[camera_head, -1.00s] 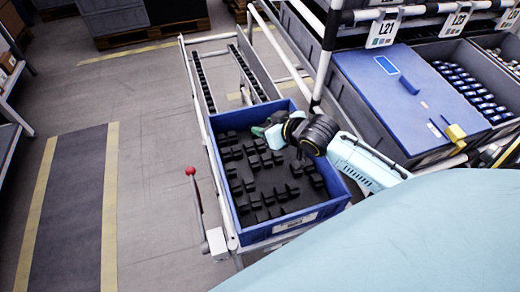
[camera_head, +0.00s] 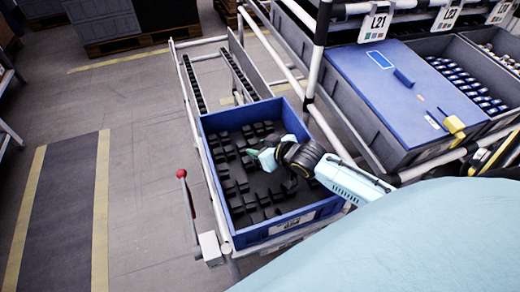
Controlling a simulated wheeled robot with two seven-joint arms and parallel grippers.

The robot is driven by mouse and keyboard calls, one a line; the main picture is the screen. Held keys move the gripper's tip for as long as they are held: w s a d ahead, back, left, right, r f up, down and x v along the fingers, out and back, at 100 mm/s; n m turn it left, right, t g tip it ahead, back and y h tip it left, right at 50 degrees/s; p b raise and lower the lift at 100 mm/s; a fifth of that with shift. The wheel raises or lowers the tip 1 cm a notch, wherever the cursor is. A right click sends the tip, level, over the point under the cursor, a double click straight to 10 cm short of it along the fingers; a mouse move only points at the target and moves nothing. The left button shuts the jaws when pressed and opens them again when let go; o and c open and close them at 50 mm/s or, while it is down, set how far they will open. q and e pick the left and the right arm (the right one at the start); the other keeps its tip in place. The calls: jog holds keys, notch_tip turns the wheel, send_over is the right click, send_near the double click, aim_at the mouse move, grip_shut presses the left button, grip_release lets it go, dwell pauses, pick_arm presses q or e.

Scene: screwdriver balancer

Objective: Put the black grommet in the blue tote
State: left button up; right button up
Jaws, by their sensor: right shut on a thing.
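The blue tote (camera_head: 228,234) stands on the white-framed rack in the middle of the view. Several black grommets (camera_head: 245,203) lie in rows on its dark floor. My right gripper (camera_head: 264,158) reaches in from the right and is over the inside of the tote, near its middle. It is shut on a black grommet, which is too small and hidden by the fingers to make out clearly. I cannot tell how high the fingertips are above the grommets in the tote. My left gripper is not in view.
A blue-lidded bin (camera_head: 395,95) stands to the right, beside a bin of blue-capped parts (camera_head: 465,85). A red-knobbed lever (camera_head: 182,174) is at the rack's left. The floor further left is clear.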

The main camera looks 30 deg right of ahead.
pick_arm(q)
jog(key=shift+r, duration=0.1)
pick_arm(e)
jog(key=shift+f, duration=0.2)
jog(key=o, duration=0.9)
jog(key=shift+f, duration=0.1)
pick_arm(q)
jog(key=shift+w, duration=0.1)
pick_arm(e)
jog(key=shift+o, duration=0.2)
jog(key=shift+s+r, duration=0.15)
jog(key=shift+r, duration=0.25)
jog(key=p+v, duration=0.4)
jog(key=v, duration=0.6)
jog(key=shift+s+r, duration=0.1)
jog(key=shift+s, duration=0.1)
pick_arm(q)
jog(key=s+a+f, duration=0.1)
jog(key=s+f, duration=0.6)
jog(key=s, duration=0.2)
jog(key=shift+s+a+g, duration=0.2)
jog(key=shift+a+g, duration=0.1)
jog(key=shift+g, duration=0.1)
pick_arm(e)
jog(key=shift+s+d+r, duration=0.15)
jog(key=shift+s+r, duration=0.15)
jog(key=shift+s, duration=0.2)
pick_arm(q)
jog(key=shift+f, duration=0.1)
